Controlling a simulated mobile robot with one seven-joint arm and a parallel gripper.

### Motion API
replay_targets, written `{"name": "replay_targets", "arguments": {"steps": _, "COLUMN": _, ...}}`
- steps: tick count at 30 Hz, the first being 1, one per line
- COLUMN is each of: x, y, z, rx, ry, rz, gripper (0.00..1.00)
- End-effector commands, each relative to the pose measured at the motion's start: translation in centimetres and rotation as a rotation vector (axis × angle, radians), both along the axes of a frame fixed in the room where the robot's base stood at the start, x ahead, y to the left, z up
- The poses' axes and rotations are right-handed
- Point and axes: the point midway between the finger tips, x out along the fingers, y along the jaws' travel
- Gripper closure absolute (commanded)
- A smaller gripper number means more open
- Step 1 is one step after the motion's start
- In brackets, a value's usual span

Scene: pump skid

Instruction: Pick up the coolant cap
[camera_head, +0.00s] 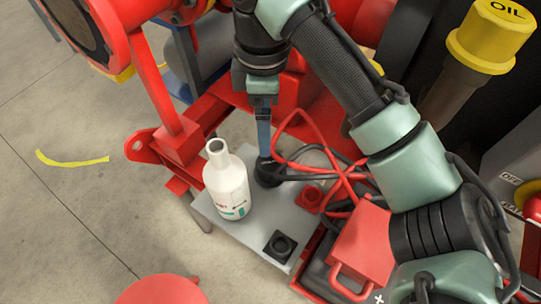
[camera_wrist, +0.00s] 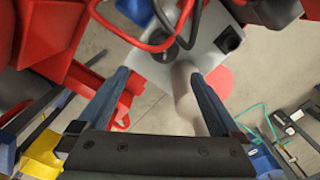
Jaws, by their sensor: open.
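A black round piece (camera_head: 268,172), which looks like the coolant cap, sits on the grey plate (camera_head: 238,160). In the wrist view a dark round shape (camera_wrist: 168,50) lies just beyond the fingertips, partly behind the red cable. My gripper (camera_head: 264,152) points down at the black piece, its tips close above or beside it; I cannot tell if they touch. The wrist view shows the gripper (camera_wrist: 160,76) open, its blue fingers wide apart with nothing gripped. A white open-topped bottle (camera_head: 228,184) stands upright left of the fingers; its pale body (camera_wrist: 184,82) shows near the right finger.
Red and black cables (camera_head: 322,166) loop close right of the fingers. A red terminal (camera_head: 308,198) and a black square one (camera_head: 281,246) sit on the plate. A red-handled box (camera_head: 360,247) stands at right. Red pump framework (camera_head: 178,142) is behind left. Open floor lies left.

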Motion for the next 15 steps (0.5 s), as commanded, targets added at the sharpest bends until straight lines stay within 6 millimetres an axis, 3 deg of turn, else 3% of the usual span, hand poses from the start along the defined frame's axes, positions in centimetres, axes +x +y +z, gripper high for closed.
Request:
{"name": "replay_targets", "arguments": {"steps": 9, "x": -0.1, "y": 0.0, "z": -5.7, "rx": 0.003, "ry": 0.001, "rz": -0.001, "gripper": 0.0}}
{"name": "replay_targets", "arguments": {"steps": 15, "x": -0.1, "y": 0.0, "z": -7.7, "rx": 0.002, "ry": -0.002, "rz": -0.001, "gripper": 0.0}}
